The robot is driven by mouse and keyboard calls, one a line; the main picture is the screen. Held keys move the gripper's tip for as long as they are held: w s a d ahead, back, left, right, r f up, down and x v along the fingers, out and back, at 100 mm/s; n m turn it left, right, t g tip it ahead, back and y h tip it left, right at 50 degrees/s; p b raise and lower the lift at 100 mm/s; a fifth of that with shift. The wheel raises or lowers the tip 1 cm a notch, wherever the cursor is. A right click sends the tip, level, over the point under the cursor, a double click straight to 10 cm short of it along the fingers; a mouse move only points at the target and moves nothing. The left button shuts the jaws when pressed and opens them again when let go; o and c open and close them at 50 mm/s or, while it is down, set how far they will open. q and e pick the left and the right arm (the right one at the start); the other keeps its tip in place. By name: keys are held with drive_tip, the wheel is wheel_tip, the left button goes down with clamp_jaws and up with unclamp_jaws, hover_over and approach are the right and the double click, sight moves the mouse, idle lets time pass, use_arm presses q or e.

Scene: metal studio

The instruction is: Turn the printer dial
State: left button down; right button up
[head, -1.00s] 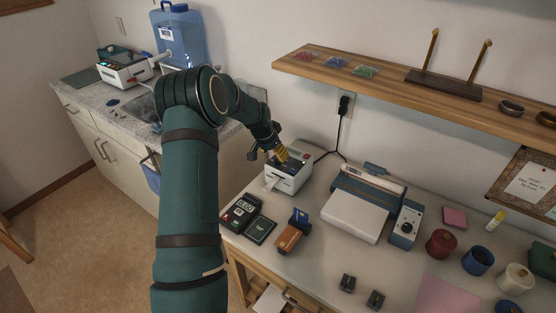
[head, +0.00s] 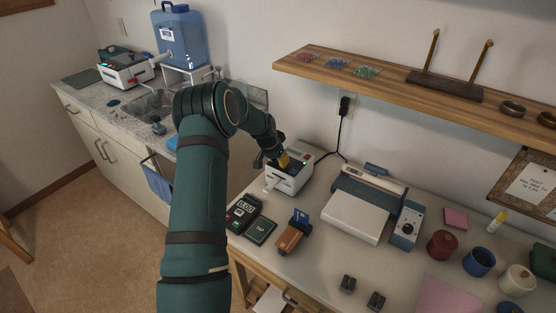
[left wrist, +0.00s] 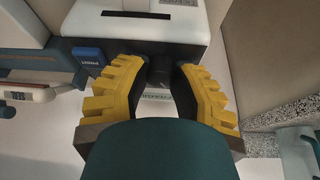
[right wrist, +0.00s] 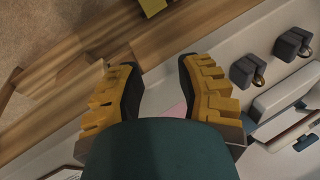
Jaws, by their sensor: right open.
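The printer (head: 290,178) is a white box with a dark front, standing at the left end of the worktable against the wall. My right gripper (right wrist: 160,68) is open and empty, above the table's wooden front edge.
A card reader (head: 243,208), a dark TAP pad (head: 262,230) and an orange-brown device (head: 292,236) lie in front of the printer. A white flat machine (head: 355,215) with a blue dial box (head: 406,226) stands to the right. A wooden shelf (head: 420,92) hangs above.

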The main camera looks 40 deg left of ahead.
use_arm(q)
drive_tip(key=shift+n, duration=0.4)
drive_tip(key=n+y, duration=0.2)
drive_tip(key=n, duration=0.3)
drive_tip(key=shift+d, duration=0.2)
drive_tip(key=n+g+y, duration=0.1)
drive_tip(key=n, duration=0.2)
drive_tip(key=n+g+y+p, duration=0.1)
drive_tip(key=n, duration=0.2)
idle(0.4)
drive_tip(key=c, duration=0.7)
unclamp_jaws()
drive_tip(key=shift+c, duration=0.2)
drive_tip(key=v, duration=1.2)
drive_tip(key=shift+w, duration=0.15)
